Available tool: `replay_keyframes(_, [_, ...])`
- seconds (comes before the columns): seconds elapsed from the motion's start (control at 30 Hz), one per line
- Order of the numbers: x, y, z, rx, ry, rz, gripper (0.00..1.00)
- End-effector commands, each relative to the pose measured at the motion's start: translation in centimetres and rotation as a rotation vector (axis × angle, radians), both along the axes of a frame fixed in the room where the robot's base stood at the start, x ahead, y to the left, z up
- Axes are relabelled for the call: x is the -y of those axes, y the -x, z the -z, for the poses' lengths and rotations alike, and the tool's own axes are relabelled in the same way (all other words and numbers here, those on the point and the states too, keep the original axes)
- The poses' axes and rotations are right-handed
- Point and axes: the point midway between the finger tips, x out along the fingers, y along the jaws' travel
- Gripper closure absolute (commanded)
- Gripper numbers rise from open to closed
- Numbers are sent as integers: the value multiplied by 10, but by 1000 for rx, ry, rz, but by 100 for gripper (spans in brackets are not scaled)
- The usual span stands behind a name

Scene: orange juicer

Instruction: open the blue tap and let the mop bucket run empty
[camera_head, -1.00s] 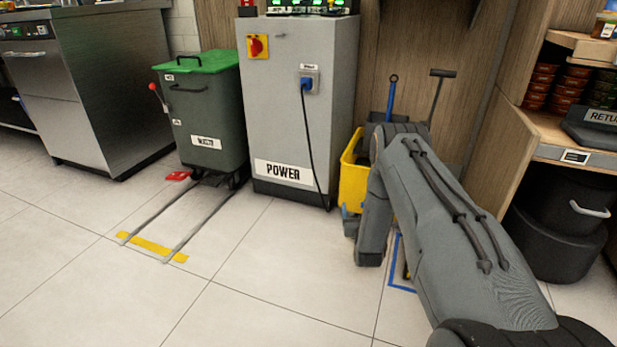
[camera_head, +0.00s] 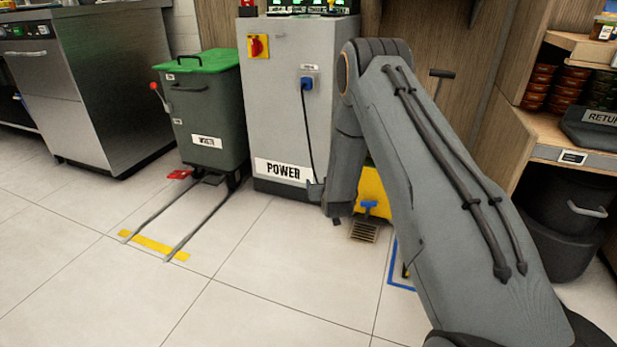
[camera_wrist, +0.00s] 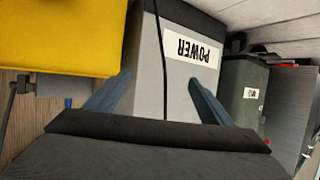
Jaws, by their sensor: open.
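The yellow mop bucket (camera_head: 371,187) stands on the floor right of the power cabinet, partly hidden behind my arm. Its blue tap (camera_head: 370,206) shows low on the front, above a floor drain grate (camera_head: 363,232). In the wrist view, which is upside down, the bucket (camera_wrist: 62,38) fills the upper left; the tap is not seen there. My gripper (camera_wrist: 158,92) is open, with nothing between its two blue-grey fingers. It is beside the bucket, with the grey cabinet behind the fingers. In the head view my arm's end is left of the tap, apart from it.
The grey power cabinet (camera_head: 282,110) has a hanging black cable and blue plug (camera_head: 306,83). A green-lidded waste bin (camera_head: 208,120) stands left of it, with floor rails in front. A shelf with black pots (camera_head: 565,215) is at right. The centre floor is clear.

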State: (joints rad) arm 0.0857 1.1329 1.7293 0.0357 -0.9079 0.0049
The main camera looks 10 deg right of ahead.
Motion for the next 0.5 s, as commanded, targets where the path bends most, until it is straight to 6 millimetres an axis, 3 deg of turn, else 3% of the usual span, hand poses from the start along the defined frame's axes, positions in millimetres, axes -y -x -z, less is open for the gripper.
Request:
replay_keyframes(0.2, [-31, 3, -26, -55, -10, -34, 25])
replay_keyframes(0.5, [-55, 10, -43, -104, -18, -59, 25])
